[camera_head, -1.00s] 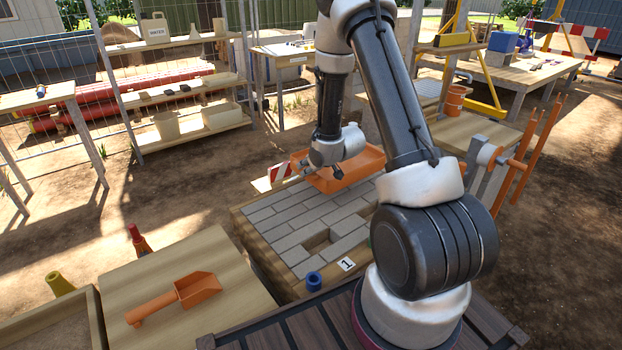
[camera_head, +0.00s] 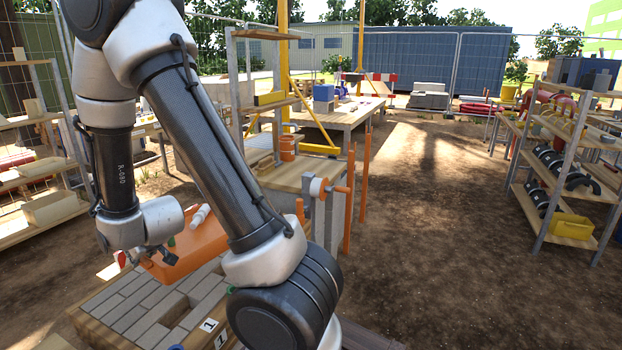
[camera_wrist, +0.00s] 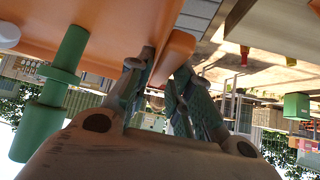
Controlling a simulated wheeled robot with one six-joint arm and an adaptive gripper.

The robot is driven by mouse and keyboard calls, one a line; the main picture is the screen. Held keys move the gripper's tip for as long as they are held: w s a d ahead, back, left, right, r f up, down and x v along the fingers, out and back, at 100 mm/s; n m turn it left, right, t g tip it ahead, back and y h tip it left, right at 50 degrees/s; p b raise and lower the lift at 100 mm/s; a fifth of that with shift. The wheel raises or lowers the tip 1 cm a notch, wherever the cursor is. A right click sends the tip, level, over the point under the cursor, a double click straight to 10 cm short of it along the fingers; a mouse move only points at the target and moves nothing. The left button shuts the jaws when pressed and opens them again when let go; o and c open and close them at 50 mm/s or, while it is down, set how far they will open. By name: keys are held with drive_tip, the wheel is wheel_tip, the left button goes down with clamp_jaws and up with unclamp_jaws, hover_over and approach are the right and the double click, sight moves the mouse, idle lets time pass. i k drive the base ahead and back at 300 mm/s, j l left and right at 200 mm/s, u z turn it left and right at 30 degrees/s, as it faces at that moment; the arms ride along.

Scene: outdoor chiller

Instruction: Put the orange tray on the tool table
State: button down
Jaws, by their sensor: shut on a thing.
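The orange tray (camera_head: 208,248) is held up by one side, above a table of grey paving blocks (camera_head: 120,318). My gripper (camera_head: 165,258) is at the tray's left side. In the wrist view my gripper (camera_wrist: 167,62) is shut on an orange lug of the tray (camera_wrist: 110,22). A white cylinder (camera_head: 200,216) and something small and green lie in the tray. A green stepped cylinder (camera_wrist: 62,85) shows close by in the wrist view. A wooden table (camera_head: 345,118) with a blue box (camera_head: 323,98) and small items stands at the back; I cannot tell if it is the tool table.
A wooden stand with an orange-handled reel (camera_head: 318,187) and upright orange bars (camera_head: 350,205) is just right of the tray. A shelf rack with a yellow bin (camera_head: 572,226) stands at right. Bare dirt (camera_head: 430,220) lies open between them.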

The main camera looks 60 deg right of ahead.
sight(296, 167)
drive_tip(key=k+z, duration=0.2)
drive_tip(key=z, duration=0.2)
drive_tip(key=k+l+z, duration=0.1)
drive_tip(key=z, duration=1.95)
drive_tip(key=i+j+z, duration=0.2)
drive_tip(key=i, duration=0.35)
drive_tip(key=i+j+z, duration=0.2)
drive_tip(key=i+j, duration=0.25)
drive_tip(key=i+u, duration=0.2)
drive_tip(key=i, duration=0.4)
drive_tip(key=i+l+u, duration=0.1)
drive_tip(key=i+u, duration=0.15)
drive_tip(key=i, duration=0.35)
drive_tip(key=u, duration=1.55)
